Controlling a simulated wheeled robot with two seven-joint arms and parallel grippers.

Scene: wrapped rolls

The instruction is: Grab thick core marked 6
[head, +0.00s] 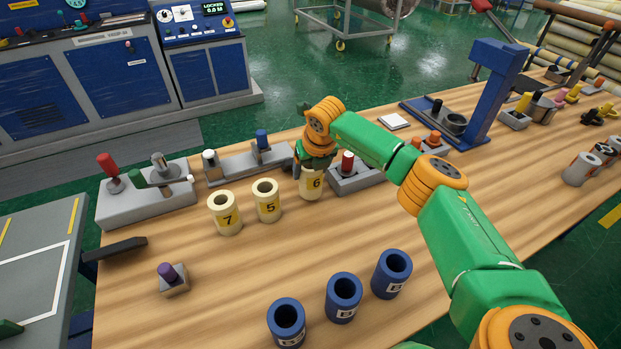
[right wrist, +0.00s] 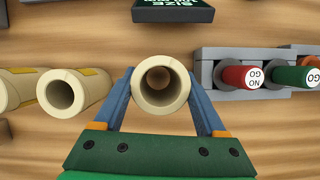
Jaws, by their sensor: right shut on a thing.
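The thick cream core marked 6 (head: 313,185) stands upright on the wooden table, at the right end of a row with cream cores marked 5 (head: 267,201) and 7 (head: 225,213). My right gripper (head: 314,168) is over it from above and shut on it. In the right wrist view the core's open end (right wrist: 160,88) sits between the two blue fingers of the gripper (right wrist: 161,105). The gripper hides the core's top in the head view. My left gripper is not in view.
Three blue cores (head: 342,298) stand at the front. A grey gauge block with red and green plugs (head: 350,176) is close right of the gripper. Grey fixtures (head: 145,195) line the back left. A blue press (head: 490,90) stands farther right. The table's middle is clear.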

